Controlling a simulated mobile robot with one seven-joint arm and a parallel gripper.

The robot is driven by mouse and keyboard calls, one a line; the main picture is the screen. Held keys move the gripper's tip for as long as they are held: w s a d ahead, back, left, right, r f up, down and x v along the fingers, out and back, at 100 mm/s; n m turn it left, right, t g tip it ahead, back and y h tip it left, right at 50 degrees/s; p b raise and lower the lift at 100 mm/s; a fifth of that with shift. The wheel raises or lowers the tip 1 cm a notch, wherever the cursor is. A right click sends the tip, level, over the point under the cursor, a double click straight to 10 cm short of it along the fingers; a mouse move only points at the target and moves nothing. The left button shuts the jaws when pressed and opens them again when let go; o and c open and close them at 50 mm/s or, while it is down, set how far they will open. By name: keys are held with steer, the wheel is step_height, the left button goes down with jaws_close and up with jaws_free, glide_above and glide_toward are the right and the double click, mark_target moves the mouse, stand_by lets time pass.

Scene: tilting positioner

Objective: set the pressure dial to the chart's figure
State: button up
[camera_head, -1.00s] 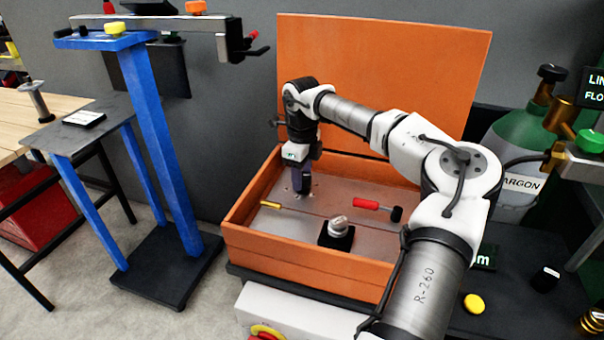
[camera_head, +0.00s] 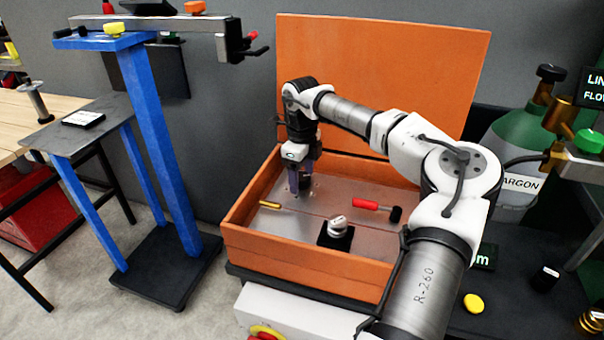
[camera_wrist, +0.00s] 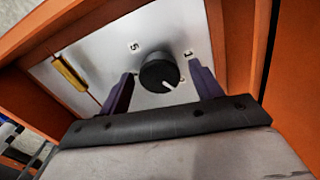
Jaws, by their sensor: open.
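The black round dial (camera_wrist: 160,74) with a white pointer line sits on a silver panel (camera_wrist: 105,62) in the wrist view. Its pointer aims toward the picture's lower right. Printed marks "5" and "1" show above it to the left and right; another small mark by the pointer is partly hidden and unreadable. My gripper (camera_wrist: 164,88) is open, its purple fingers on either side of the dial; I cannot tell whether they touch it. In the head view my gripper (camera_head: 303,188) points down inside the orange box and largely hides the dial. I see no readable chart.
The orange box (camera_head: 300,258) has raised walls and an open lid (camera_head: 400,75) behind. Inside are a yellow bar (camera_head: 270,205), a silver knob on a black base (camera_head: 337,232) and a red-handled lever (camera_head: 370,204). A blue stand (camera_head: 160,140) is at left, a green cylinder (camera_head: 515,145) at right.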

mark_target(302, 176)
step_height(302, 176, up, 14)
steer(key=b, duration=0.1)
stand_by(0.4)
steer(key=shift+f, duration=0.1)
